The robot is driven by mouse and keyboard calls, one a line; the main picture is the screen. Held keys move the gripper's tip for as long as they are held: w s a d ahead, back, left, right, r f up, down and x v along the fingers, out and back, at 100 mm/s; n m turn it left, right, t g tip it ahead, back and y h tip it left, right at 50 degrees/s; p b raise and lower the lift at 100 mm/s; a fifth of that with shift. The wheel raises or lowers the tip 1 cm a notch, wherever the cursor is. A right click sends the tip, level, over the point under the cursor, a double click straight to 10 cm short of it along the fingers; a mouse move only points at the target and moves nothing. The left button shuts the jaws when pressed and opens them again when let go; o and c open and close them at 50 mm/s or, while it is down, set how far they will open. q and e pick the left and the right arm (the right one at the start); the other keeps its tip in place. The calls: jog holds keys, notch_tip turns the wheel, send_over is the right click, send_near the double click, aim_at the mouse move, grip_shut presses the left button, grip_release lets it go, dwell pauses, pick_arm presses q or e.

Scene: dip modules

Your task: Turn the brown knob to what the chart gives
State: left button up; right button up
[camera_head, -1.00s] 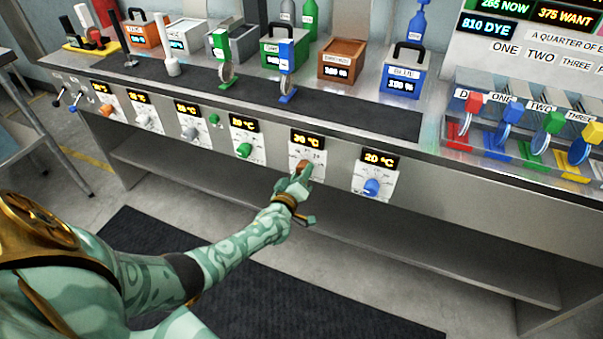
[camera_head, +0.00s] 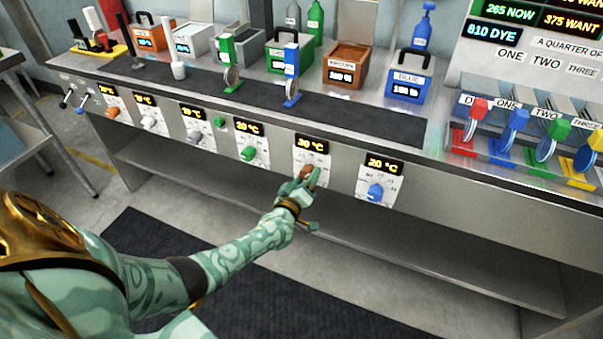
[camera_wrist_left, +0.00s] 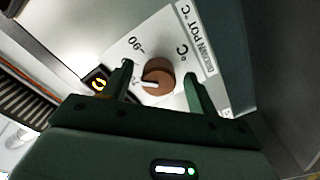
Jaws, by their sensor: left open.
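The brown knob (camera_head: 306,171) sits on a white dial plate on the counter's front panel, under a display (camera_head: 311,144) that reads 30 °C. My left gripper (camera_head: 309,181) is at this knob and partly hides it. In the left wrist view the brown knob (camera_wrist_left: 158,76) lies between the two spread fingers of my left gripper (camera_wrist_left: 158,73), with gaps showing at its sides. A white pointer mark shows on the knob. The plate there reads "BROWN POT °C". The chart board (camera_head: 545,50) is partly in view at the top right. My right gripper is not in view.
A blue knob (camera_head: 375,192) is to the right and a green knob (camera_head: 249,153) to the left, with more knobs farther left. A brown pot (camera_head: 345,68) and a blue pot (camera_head: 405,88) stand on the counter. Coloured levers (camera_head: 517,120) stand at the right.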

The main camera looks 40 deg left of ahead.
pick_arm(q)
jog(key=shift+s+d, duration=0.1)
jog(key=shift+s, duration=0.35)
jog(key=p+v, duration=0.5)
jog(key=v, duration=1)
jog(key=shift+s, duration=0.2)
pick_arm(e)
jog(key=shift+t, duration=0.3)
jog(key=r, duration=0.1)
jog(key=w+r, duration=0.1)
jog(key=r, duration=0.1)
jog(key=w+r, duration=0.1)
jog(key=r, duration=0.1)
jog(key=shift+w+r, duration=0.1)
pick_arm(q)
jog(key=shift+f, duration=0.1)
